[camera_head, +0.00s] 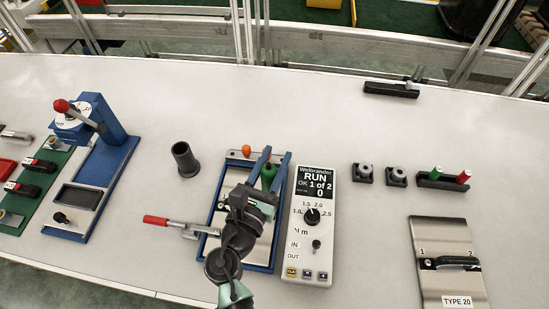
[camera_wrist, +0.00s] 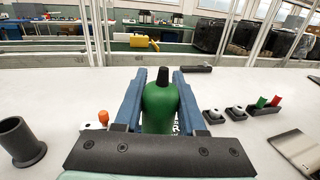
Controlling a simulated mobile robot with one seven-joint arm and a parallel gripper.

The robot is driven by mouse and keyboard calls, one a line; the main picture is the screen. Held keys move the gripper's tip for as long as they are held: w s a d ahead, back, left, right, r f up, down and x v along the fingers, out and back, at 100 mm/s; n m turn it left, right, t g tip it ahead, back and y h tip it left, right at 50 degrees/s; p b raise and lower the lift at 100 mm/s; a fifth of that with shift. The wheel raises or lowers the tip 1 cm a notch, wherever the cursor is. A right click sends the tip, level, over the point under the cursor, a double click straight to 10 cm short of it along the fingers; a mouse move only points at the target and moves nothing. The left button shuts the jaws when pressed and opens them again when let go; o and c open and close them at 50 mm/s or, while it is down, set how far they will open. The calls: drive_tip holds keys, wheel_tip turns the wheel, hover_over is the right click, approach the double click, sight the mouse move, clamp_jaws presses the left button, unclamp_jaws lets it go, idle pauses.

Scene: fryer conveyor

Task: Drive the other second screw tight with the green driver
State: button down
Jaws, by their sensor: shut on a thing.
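My gripper (camera_head: 276,156) is shut on the green driver (camera_head: 268,176), with one blue finger on each side of it. In the wrist view the green driver (camera_wrist: 160,108) stands upright between the fingers, its black top end pointing up. The driver is above a blue-framed fixture (camera_head: 204,246) with a bright metal plate. My arm and gripper cover much of this plate, so the screws and the driver's tip are hidden. The controller (camera_head: 313,225) right of the fixture reads "RUN", "OK 1 of 2" and "0".
A red-handled clamp (camera_head: 157,220) sticks out left of the fixture. An orange knob (camera_head: 246,150) is at its back edge. A black cup (camera_head: 184,158) stands behind left. Two grey-black holders (camera_head: 363,173) and a red-and-green bit stand (camera_head: 441,182) are right.

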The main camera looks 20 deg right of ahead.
drive_tip(key=shift+s+f, duration=0.1)
drive_tip(key=shift+f, duration=0.25)
wheel_tip(320, 180, up, 6)
drive_tip(key=p, duration=0.6)
drive_tip(key=shift+w+r, duration=0.2)
drive_tip(key=shift+r, duration=0.05)
